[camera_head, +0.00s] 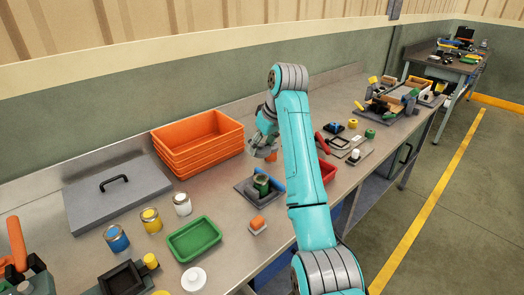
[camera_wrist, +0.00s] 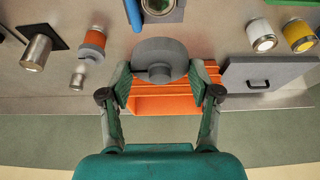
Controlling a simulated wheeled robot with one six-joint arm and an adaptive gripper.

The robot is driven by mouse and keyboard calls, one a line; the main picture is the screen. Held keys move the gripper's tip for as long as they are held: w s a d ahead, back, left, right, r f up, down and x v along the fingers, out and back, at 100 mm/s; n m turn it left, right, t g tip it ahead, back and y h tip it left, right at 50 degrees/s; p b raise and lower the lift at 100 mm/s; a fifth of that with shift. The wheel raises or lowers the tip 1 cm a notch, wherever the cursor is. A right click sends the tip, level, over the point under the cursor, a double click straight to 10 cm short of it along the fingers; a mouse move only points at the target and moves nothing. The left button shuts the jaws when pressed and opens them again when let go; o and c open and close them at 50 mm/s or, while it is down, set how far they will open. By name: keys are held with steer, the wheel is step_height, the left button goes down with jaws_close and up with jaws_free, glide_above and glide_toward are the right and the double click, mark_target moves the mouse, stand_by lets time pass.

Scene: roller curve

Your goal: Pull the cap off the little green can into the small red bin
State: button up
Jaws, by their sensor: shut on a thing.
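The little green can (camera_head: 262,186) stands upright on a dark grey holder plate (camera_head: 246,193) in the middle of the bench. Its top also shows at the upper edge of the wrist view (camera_wrist: 158,6). My gripper (camera_head: 264,150) is above and behind the can in the head view. In the wrist view my gripper (camera_wrist: 159,82) is shut on a round grey cap (camera_wrist: 158,50) with a knob, and the cap appears clear of the can. The small red bin (camera_head: 328,171) is right of the can, partly hidden by my arm.
Stacked orange trays (camera_head: 200,143) stand behind, near the wall. A grey lid-like panel (camera_head: 115,192), several paint cans and a green tray (camera_head: 194,240) are to the left. A blue rod (camera_head: 272,181) lies beside the can.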

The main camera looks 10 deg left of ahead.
steer(key=shift+r, duration=1.4)
